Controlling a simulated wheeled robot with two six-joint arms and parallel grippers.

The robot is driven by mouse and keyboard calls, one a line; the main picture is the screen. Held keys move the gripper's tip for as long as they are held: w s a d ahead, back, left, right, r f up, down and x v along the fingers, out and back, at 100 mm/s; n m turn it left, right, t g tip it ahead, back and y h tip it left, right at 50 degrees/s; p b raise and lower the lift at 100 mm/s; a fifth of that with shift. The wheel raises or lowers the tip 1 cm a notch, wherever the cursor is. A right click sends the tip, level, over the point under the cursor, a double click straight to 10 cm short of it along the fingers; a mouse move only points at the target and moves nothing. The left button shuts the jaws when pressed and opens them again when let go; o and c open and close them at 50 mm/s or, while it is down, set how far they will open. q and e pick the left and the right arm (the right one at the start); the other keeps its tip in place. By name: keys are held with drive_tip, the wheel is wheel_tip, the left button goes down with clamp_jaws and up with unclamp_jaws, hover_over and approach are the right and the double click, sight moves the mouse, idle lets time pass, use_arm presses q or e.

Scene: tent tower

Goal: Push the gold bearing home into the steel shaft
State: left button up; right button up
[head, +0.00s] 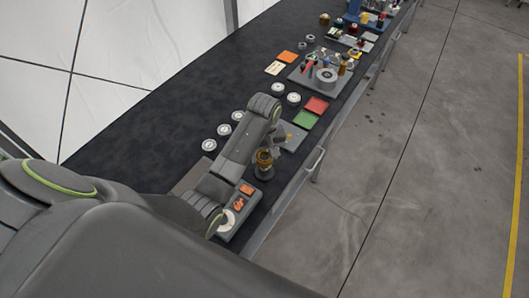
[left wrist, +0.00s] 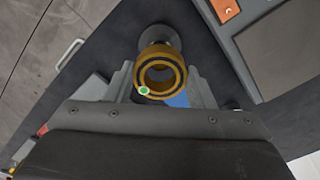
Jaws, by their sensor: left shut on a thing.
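The gold bearing (head: 264,157) is a ring with a dark groove, and in the left wrist view it shows between the fingers with its open bore (left wrist: 160,74) facing the camera. My left gripper (left wrist: 161,83) is shut on it. The steel shaft (head: 264,173) is a grey upright piece directly below the bearing in the head view. In the left wrist view its round grey end (left wrist: 158,36) shows just beyond the bearing. The bearing hides part of the shaft, so I cannot tell how far it sits on it. My right gripper is not in view.
A grey box with orange labels (head: 246,189) stands close to the shaft, near the table edge. Green (head: 305,120) and red (head: 316,105) squares and several white round pieces lie farther along the dark table (head: 185,115). A fixture tray (head: 318,82) stands beyond.

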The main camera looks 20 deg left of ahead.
use_arm(q)
drive_tip(key=shift+p, duration=0.35)
drive_tip(key=shift+f+b, duration=0.4)
drive_tip(key=shift+f, duration=1.35)
idle(0.6)
drive_tip(key=o, duration=1.1)
